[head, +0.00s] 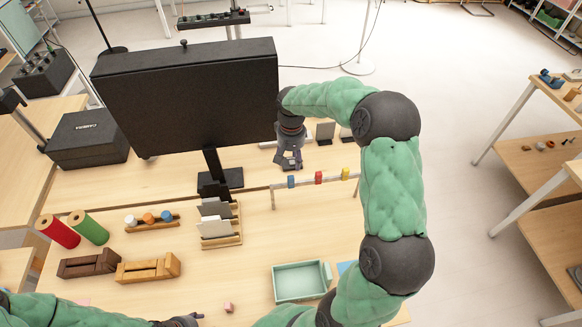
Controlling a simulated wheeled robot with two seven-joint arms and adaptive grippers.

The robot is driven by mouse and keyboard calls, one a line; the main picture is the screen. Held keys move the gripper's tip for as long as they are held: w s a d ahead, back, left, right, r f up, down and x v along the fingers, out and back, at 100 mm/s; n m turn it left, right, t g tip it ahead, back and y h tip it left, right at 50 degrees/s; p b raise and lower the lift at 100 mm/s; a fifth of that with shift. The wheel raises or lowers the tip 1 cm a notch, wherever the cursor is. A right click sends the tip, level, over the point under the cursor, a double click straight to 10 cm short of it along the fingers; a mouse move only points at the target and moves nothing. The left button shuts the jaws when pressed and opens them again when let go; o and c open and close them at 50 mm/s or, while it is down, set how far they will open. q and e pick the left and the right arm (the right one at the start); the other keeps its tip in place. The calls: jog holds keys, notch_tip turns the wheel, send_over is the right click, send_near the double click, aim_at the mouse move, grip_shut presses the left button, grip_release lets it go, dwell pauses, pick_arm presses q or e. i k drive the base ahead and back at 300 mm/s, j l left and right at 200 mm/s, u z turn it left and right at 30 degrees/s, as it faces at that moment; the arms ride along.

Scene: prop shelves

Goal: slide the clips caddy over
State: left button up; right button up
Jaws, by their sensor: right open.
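A mint green open tray (287,296) sits at the front of the table, left of my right arm; it looks empty, and I cannot tell whether it is the clips caddy. A low pale rail (301,182) carries blue (291,182), red (318,177) and yellow (345,173) clips. My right gripper (288,163) is open and points down just behind the rail's left end, apart from the tray, with nothing visible in it. My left gripper (190,320) is at the bottom edge, left of the tray; its fingers are too small to read.
A black monitor (185,95) stands at the back, left of my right gripper. A card holder (222,240), a wooden ball rack (152,225), red (58,232) and green (88,228) rolls and wooden blocks are at left. A small pink cube (228,307) lies left of the tray.

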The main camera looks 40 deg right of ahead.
aim_at(306, 281)
jog(key=k, duration=1)
